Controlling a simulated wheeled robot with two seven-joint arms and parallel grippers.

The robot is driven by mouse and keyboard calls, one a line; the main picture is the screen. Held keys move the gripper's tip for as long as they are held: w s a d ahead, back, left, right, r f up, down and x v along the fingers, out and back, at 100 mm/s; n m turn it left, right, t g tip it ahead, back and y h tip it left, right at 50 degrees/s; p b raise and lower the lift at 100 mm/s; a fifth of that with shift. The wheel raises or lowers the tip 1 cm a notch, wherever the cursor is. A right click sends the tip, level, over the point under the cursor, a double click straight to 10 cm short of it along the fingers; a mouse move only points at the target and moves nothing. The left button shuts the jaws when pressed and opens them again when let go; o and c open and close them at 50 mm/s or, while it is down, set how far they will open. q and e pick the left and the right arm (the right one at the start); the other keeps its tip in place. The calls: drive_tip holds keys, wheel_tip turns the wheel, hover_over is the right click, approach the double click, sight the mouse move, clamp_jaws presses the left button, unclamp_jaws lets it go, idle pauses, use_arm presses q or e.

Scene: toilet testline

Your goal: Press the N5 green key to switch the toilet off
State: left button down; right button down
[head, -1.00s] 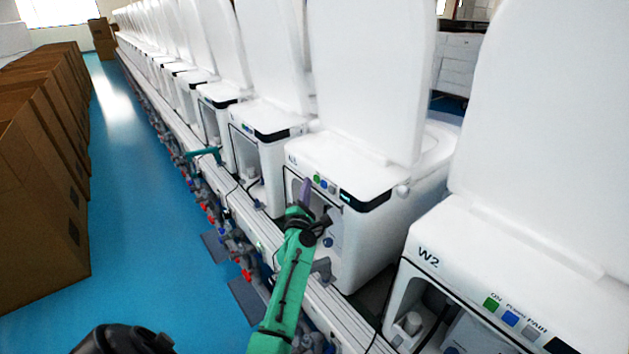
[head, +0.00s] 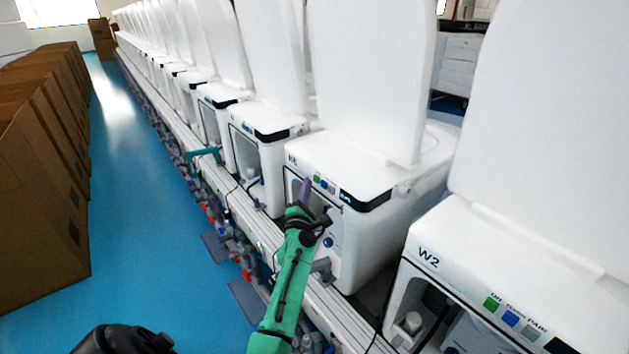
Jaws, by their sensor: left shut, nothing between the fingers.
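The toilet in the middle (head: 345,165) has its white lid raised and a short label on its front left corner, too small to read surely. Its green key (head: 317,179) is the leftmost in a short row, beside a blue key (head: 324,183) and a grey key (head: 331,187). A dark display (head: 362,201) with lit teal marks lies to their right. My left gripper (head: 306,187) is shut and empty, its purple fingers pointing up in front of the toilet's front panel, just left of and slightly below the green key. I cannot tell whether they touch the toilet. My right gripper is out of view.
A nearer toilet marked W2 (head: 460,262) stands at the right with its own green key (head: 492,303). More toilets recede along the rail (head: 260,232). Pipes and valves (head: 235,250) run below it. Cardboard boxes (head: 40,180) line the left, with clear blue floor (head: 140,210) between.

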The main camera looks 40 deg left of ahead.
use_arm(q)
drive_tip(key=shift+w, duration=0.1)
idle(0.3)
drive_tip(key=shift+w+d, duration=0.1)
drive_tip(key=shift+w, duration=0.25)
drive_tip(key=shift+w+d, duration=0.1)
drive_tip(key=shift+w, duration=0.1)
idle(0.4)
drive_tip(key=shift+s+a, duration=0.2)
drive_tip(key=shift+s, duration=0.5)
drive_tip(key=s, duration=0.2)
drive_tip(key=s+a, duration=0.1)
drive_tip(key=s+p, duration=0.1)
drive_tip(key=s, duration=0.1)
drive_tip(key=shift+s+a, duration=0.35)
drive_tip(key=shift+a, duration=0.05)
